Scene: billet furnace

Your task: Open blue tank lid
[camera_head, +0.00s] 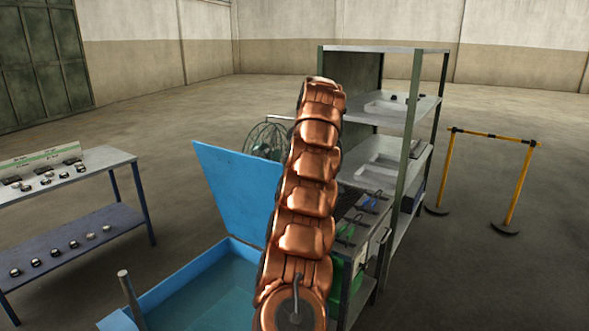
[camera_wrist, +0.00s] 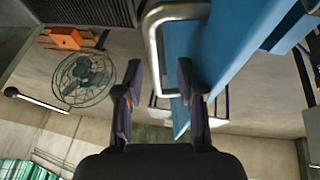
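The blue tank (camera_head: 165,290) stands low at the centre left in the head view, with its inside exposed. Its flat blue lid (camera_head: 232,185) stands raised at a steep tilt at the back of the tank. My copper arm covers the lid's right side and part of the tank. In the wrist view the blue lid (camera_wrist: 220,62) is at upper right, with a bent metal handle (camera_wrist: 155,45) along its side. My gripper (camera_wrist: 160,68) is open, with the handle showing between and beyond its fingers. Nothing is gripped. The head view hides the gripper behind my arm.
A blue-framed table (camera_head: 75,165) with small parts stands at left. A grey shelf rack (camera_head: 412,130) stands close right of my arm. A wire-cage fan (camera_head: 265,138) is behind the lid. A yellow barrier (camera_head: 520,180) stands farther right. Open floor lies behind.

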